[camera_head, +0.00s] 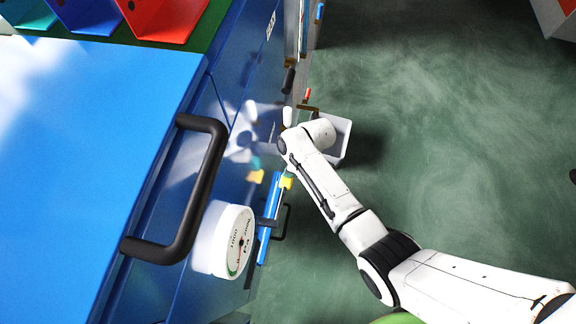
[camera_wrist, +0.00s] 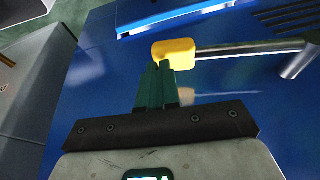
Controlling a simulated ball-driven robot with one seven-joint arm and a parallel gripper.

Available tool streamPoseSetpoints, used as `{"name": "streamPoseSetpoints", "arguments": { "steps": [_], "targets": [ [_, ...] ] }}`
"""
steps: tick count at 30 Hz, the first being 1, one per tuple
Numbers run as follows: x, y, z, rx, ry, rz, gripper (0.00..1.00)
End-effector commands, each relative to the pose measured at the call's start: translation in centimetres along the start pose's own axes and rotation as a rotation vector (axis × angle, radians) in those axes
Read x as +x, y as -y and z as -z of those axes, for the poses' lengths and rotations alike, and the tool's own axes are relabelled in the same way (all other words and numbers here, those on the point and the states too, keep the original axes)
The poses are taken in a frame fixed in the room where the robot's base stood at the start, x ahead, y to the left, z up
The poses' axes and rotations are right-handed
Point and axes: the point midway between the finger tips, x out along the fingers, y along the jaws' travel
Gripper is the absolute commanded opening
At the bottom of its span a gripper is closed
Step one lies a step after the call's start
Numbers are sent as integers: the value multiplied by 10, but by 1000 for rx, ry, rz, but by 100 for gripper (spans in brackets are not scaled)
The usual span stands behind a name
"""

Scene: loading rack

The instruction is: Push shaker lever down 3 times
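The shaker lever shows in the wrist view as a silver rod (camera_wrist: 250,48) with a yellow knob (camera_wrist: 174,53) on its left end, in front of a blue panel. The yellow knob also shows in the head view (camera_head: 287,183), just left of my arm. My gripper (camera_wrist: 160,72) has its two dark green fingers together, with no clear gap between them. Their tips are at the lower edge of the knob in the wrist view; I cannot tell whether they touch it. In the head view my gripper is not clearly visible.
A blue cabinet (camera_head: 80,125) with a black handle (camera_head: 208,165) stands at the left. A round white gauge (camera_head: 238,240) and a blue bar (camera_head: 270,215) are on its front. A grey-white bin (camera_head: 342,140) is behind my wrist. The green floor (camera_head: 440,120) at the right is clear.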

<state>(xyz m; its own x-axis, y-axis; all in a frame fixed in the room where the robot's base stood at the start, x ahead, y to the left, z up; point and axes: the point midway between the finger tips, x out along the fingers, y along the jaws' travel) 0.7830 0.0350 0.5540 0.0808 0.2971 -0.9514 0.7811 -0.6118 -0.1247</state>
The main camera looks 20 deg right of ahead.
Motion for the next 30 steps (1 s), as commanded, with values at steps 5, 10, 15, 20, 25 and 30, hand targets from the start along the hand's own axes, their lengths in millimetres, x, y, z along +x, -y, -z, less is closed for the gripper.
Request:
{"name": "streamPoseSetpoints", "arguments": {
  "steps": [5,10,15,20,25,30],
  "targets": [
    [-14,0,0,2,0,-1,0],
    [-46,0,0,1,-1,-2,0],
    [-78,0,0,2,-1,-2,0],
    [-98,0,0,2,0,-1,0],
    [-107,0,-1,1,1,0,0],
    [-108,0,0,1,0,0,0]
  ]
}}
